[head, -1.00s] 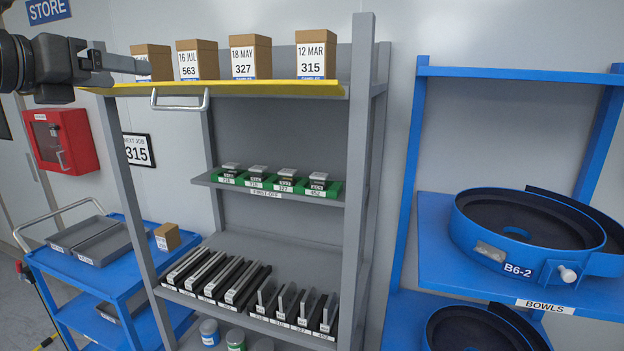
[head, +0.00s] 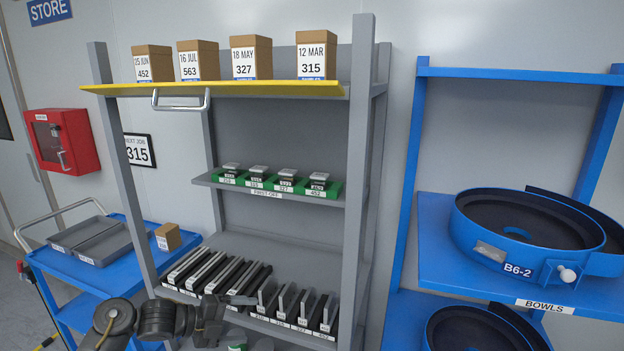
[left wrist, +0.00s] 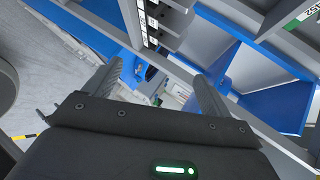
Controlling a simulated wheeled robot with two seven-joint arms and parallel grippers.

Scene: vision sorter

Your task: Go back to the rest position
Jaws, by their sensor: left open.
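My left gripper (head: 243,300) is low in the head view, in front of the grey rack's (head: 361,180) lower shelf, and overlaps some of the black parts there. In the left wrist view its two fingers (left wrist: 160,82) stand wide apart with nothing between them. Whether it touches the rack cannot be told. My right gripper is not in view.
Several brown boxes (head: 252,55) stand on the yellow-edged top shelf (head: 215,89). Green holders (head: 287,184) sit on the middle shelf. A blue cart (head: 100,272) with grey trays and a brown box (head: 168,237) is left. A blue rack (head: 450,240) with bowls is right.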

